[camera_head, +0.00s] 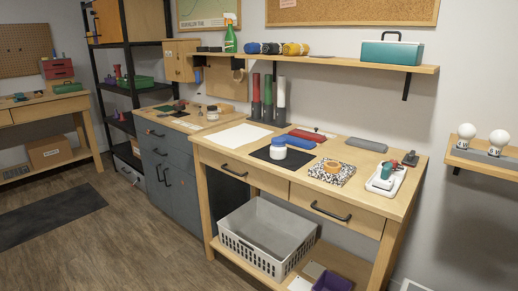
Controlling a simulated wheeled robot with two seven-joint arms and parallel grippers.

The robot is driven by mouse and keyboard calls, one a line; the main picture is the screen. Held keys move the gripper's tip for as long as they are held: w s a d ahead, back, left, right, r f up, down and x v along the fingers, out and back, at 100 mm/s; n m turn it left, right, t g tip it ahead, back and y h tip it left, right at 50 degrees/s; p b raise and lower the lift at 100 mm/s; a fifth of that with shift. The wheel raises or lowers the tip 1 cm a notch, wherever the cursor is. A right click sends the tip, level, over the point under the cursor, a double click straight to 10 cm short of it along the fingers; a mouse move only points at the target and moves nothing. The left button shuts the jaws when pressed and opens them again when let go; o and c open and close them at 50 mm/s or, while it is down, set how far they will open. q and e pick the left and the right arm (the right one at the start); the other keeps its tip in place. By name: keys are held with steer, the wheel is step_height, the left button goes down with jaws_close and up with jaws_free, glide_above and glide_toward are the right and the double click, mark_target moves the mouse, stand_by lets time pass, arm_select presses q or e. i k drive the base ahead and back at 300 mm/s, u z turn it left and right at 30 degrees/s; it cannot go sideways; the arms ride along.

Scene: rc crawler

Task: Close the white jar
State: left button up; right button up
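A small white jar (278,152) with blue at its top stands upright on a black mat on the wooden workbench. It is too small to tell whether the blue part is a seated lid. Another small jar (212,114), pale at the top, stands on the grey cabinet's counter to the left. Neither of my grippers shows in the head view.
The workbench (385,200) also holds a white sheet (243,136), a blue roll-shaped item (294,142), a speckled notebook (331,172) with an orange ring on it, and a white tray (385,181). A grey crate (268,235) sits below. Open floor lies to the left.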

mark_target(277, 153)
steer(key=u, duration=0.95)
steer(key=i, duration=2.3)
steer(key=z, duration=2.3)
